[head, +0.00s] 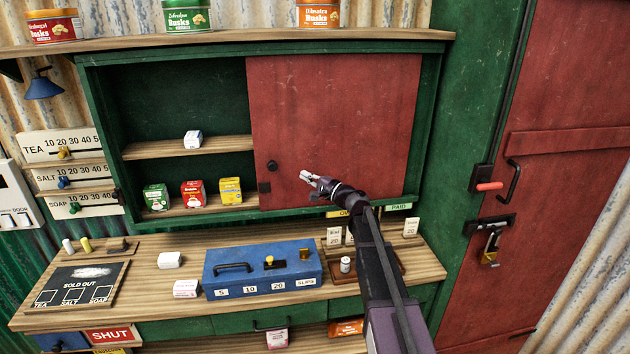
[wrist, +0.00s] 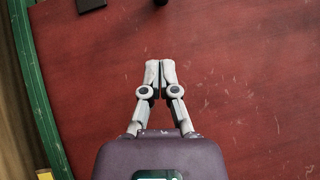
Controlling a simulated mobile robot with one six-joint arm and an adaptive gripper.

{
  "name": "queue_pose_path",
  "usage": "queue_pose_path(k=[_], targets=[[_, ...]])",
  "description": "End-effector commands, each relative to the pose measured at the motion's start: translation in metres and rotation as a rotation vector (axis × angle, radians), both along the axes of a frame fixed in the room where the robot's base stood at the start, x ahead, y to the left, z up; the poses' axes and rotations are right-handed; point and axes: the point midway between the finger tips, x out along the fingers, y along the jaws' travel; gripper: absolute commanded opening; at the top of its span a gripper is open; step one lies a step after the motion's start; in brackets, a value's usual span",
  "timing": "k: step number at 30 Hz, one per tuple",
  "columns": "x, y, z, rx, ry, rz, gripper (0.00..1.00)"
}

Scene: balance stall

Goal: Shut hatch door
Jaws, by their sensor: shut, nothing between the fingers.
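The hatch door is a red panel (head: 335,115) in the green wall cabinet (head: 95,110). It covers the right part of the opening, and the left part stands open on shelves. A dark round knob (head: 272,166) and a small dark plate (head: 264,187) sit near the panel's lower left edge. My gripper (head: 308,177) is in front of the panel, a little right of and below the knob. In the wrist view its fingertips (wrist: 160,64) are together and empty, with the red panel (wrist: 240,90) behind them. I cannot tell whether they touch it.
Small boxes, one of them red (head: 194,194), stand on the cabinet's lower shelf. A white box (head: 193,139) is on the upper shelf. Below, the wooden counter (head: 150,285) bears a blue cash box (head: 262,272). A red padlocked door (head: 560,180) stands at right.

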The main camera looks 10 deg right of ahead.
Motion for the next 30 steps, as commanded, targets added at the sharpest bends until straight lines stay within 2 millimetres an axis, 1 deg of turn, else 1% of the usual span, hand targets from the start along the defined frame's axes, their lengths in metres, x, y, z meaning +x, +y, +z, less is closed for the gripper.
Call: queue_pose_path(k=[1, 7, 9, 15, 21, 30], targets=[[0.008, 0.007, 0.003, 0.0, 0.0, 0.001, 0.0], [0.029, 0.028, 0.007, -0.001, -0.001, 0.001, 0.0], [0.024, 0.038, 0.01, -0.001, -0.001, 0.001, 0.0], [0.023, 0.057, 0.014, -0.001, 0.0, 0.0, 0.0], [0.023, 0.064, 0.015, -0.001, 0.0, -0.001, 0.0], [0.023, 0.064, 0.014, -0.001, 0.0, -0.001, 0.0]])
